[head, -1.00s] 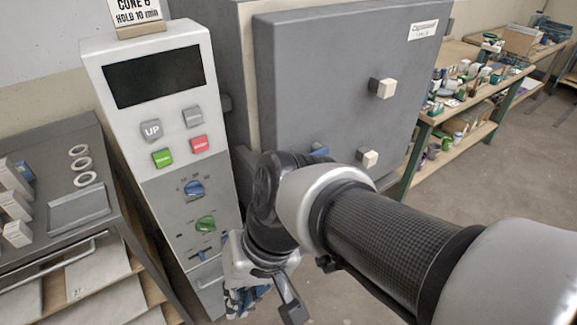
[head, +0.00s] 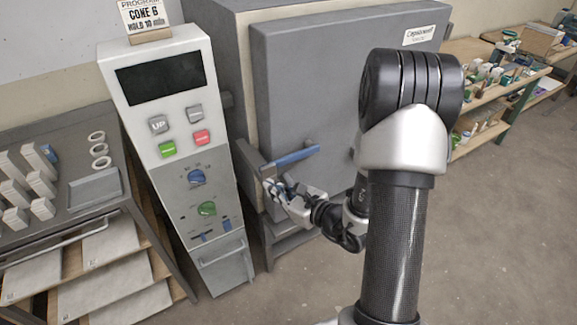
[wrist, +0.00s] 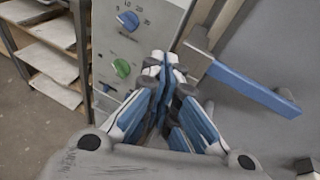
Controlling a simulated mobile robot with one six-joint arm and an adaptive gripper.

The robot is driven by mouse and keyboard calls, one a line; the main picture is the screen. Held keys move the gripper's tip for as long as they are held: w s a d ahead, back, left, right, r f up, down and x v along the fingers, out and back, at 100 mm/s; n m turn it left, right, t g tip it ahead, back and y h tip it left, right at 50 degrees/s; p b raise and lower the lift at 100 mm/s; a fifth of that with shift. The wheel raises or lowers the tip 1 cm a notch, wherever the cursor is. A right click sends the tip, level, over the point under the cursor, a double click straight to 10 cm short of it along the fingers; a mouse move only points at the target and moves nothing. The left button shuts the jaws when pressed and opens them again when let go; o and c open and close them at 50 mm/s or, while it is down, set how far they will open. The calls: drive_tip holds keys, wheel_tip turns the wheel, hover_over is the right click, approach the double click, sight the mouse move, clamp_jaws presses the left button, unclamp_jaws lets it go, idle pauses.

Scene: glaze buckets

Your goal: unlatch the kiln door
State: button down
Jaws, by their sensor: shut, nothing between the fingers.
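The kiln door (head: 320,85) is a large grey panel and looks closed against the kiln body. Its latch is a blue-gripped lever (head: 297,155) on the door's left edge, pointing right and slightly up in the head view. In the wrist view the blue lever (wrist: 250,88) runs from its metal pivot end down to the right. My gripper (head: 268,184) is just below the lever's left end. In the wrist view my gripper (wrist: 161,62) has its blue-padded fingers together and empty, left of the lever's pivot end. I cannot tell whether it touches the latch.
The control panel (head: 170,130) with screen, buttons and knobs stands close left of my gripper. A grey bench (head: 20,130) with small blocks and rings is farther left. A workbench (head: 505,80) with glaze items is behind right. Floor at right is clear.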

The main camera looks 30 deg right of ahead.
sight(291, 158)
drive_tip(key=s+d+f+m+h, duration=0.2)
drive_tip(key=d+f+m+h, duration=0.2)
drive_tip(key=d, duration=0.4)
drive_tip(key=shift+s+f+p, duration=0.2)
drive_tip(key=shift+f+p, duration=0.1)
drive_tip(key=shift+f, duration=0.35)
drive_tip(key=shift+d, duration=0.1)
drive_tip(key=b+x, duration=0.2)
drive_tip(key=x, duration=0.8)
wheel_tip(291, 158, up, 4)
drive_tip(key=shift+f, duration=0.1)
drive_tip(key=shift+d+r+m, duration=0.1)
drive_tip(key=shift+r+m, duration=0.1)
drive_tip(key=shift+m, duration=0.1)
